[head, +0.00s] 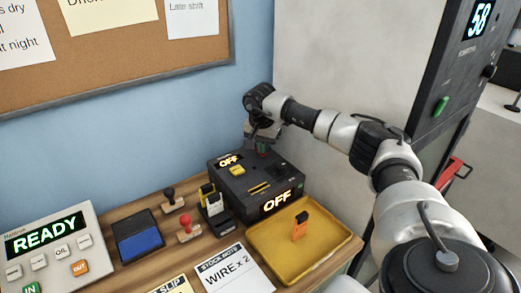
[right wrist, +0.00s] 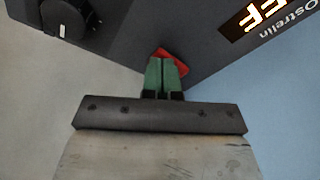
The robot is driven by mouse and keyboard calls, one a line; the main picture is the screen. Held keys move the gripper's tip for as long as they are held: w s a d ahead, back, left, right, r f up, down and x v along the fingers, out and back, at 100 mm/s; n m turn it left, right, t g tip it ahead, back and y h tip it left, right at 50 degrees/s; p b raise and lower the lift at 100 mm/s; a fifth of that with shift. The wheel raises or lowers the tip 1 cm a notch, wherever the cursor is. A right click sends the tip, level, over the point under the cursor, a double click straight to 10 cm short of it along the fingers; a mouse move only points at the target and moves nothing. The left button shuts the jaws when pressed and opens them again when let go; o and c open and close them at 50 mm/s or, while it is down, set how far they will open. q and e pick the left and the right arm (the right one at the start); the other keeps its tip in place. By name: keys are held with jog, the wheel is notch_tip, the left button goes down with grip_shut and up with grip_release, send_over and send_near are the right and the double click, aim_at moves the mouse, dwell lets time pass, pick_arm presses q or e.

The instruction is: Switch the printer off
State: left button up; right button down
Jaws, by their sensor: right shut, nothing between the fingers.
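The printer (head: 235,187) is a black box on the wooden bench. It has two lit displays that read OFF, one at its top left corner (head: 229,160) and one on its front (head: 277,202). A red switch (right wrist: 172,60) sits by the printer's edge in the right wrist view. My right gripper (right wrist: 162,62) is shut and empty, its green fingertips right at the red switch and covering part of it. I cannot tell whether they touch. In the head view my right gripper (head: 263,146) is over the printer's back edge. My left gripper is not in view.
A yellow tray (head: 335,238) with an orange piece (head: 300,226) lies in front of the printer. Stamps (head: 187,230), a blue ink pad (head: 138,240) and a panel reading READY (head: 50,245) stand to the left. A tall dark machine (head: 440,85) stands at right.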

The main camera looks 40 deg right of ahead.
jog(key=shift+r+p, duration=2.8)
jog(key=shift+r, duration=0.7)
jog(key=shift+f, duration=0.1)
